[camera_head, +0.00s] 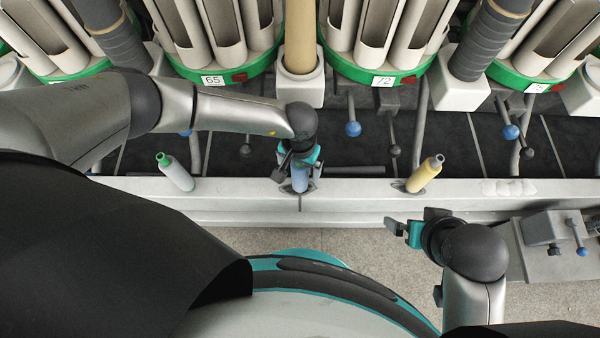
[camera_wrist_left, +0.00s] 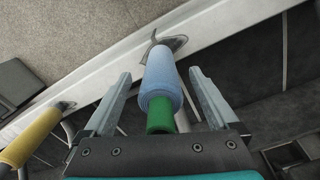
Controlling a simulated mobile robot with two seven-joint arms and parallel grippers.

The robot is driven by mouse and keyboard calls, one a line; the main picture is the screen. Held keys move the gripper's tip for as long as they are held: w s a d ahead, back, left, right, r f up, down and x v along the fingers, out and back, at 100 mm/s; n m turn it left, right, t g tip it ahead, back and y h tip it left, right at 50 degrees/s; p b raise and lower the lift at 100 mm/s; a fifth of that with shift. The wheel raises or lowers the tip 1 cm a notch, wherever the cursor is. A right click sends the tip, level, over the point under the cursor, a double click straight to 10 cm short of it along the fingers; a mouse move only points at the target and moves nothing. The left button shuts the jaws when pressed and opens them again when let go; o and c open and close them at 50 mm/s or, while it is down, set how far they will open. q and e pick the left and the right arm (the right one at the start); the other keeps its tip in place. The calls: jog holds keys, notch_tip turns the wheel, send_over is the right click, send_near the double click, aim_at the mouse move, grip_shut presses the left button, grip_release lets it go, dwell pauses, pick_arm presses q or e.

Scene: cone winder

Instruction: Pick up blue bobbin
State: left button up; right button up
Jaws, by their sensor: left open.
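The blue bobbin (camera_head: 300,179) stands at the rail in the middle of the head view, partly hidden by my left gripper (camera_head: 299,172). In the left wrist view the blue bobbin (camera_wrist_left: 160,82) has a green end toward the camera and lies between the two open fingers of my left gripper (camera_wrist_left: 164,95), with a gap on each side. My right gripper (camera_head: 402,230) is in the head view, in front of the rail at the right, apart from the bobbin; I cannot tell how far its fingers are parted.
A grey bobbin with a green tip (camera_head: 175,172) stands left on the metal rail (camera_head: 240,203). A yellow bobbin (camera_head: 424,174) stands right. Green-rimmed bobbin holders, marked 65 (camera_head: 213,80) and 72 (camera_head: 383,82), are behind. A knob with a blue ball (camera_head: 353,129) hangs nearby.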

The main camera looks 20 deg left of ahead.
pick_arm(q)
jog(key=shift+c, duration=0.3)
jog(key=c, duration=1.2)
jog(key=shift+r, duration=0.15)
